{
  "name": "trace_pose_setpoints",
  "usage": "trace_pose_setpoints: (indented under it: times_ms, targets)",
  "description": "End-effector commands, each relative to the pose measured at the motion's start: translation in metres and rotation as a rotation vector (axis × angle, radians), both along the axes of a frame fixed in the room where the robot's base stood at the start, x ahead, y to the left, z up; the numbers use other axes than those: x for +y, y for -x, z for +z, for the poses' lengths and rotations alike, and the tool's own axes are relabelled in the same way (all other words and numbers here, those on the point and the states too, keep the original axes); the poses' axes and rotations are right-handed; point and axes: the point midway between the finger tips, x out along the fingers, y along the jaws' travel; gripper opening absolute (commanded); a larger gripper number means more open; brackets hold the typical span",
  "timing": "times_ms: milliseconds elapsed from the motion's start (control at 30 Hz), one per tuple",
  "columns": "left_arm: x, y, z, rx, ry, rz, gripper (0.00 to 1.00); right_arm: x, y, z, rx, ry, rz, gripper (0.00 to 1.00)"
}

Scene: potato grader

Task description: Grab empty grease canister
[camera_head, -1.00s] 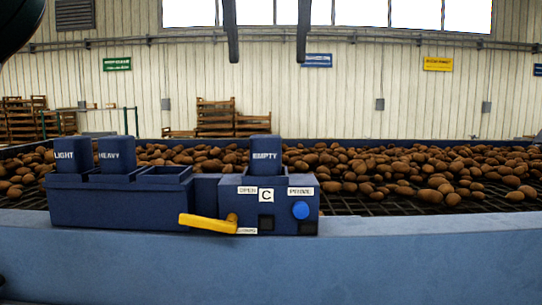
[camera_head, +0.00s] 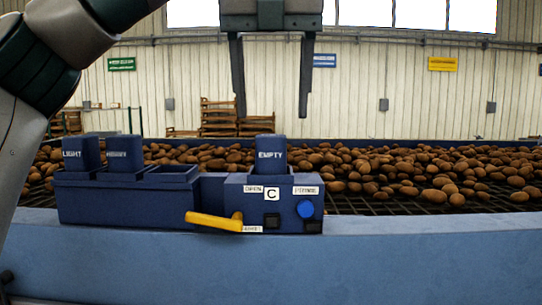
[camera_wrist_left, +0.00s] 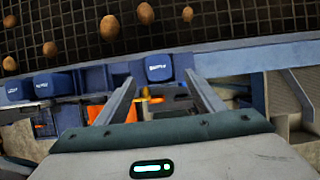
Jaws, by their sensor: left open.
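The dark blue canister marked EMPTY (camera_head: 270,155) stands upright in the right-hand unit of the control station. It also shows in the left wrist view (camera_wrist_left: 158,68), ahead of the fingers. My left gripper (camera_head: 272,112) is open and empty, pointing down above the EMPTY canister, its two fingers spread wider than the canister. In the left wrist view the fingers (camera_wrist_left: 158,92) are apart with nothing between them. The canisters marked LIGHT (camera_head: 80,153) and HEAVY (camera_head: 124,154) stand in the rack (camera_head: 125,205) at left. My right gripper is not seen.
An empty socket (camera_head: 172,172) is beside the HEAVY canister. A yellow lever (camera_head: 213,221) and a blue button (camera_head: 305,208) are on the station's front. Potatoes (camera_head: 420,175) lie on the grate behind. The blue rail (camera_head: 420,245) in front is clear.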

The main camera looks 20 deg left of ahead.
Motion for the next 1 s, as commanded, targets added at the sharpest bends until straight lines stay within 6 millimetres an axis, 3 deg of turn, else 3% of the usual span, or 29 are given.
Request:
trace_pose_setpoints:
  times_ms: [300,767,1000]
  targets:
    - [0.003,-0.012,-0.03,0.001,0.0,-0.001,0.62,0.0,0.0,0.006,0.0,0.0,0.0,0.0]
    - [0.004,-0.013,-0.033,0.0,0.0,0.0,0.62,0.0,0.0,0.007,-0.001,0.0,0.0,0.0]
    - [0.007,-0.019,-0.044,0.003,0.0,-0.001,0.62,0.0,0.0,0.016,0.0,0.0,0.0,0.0]
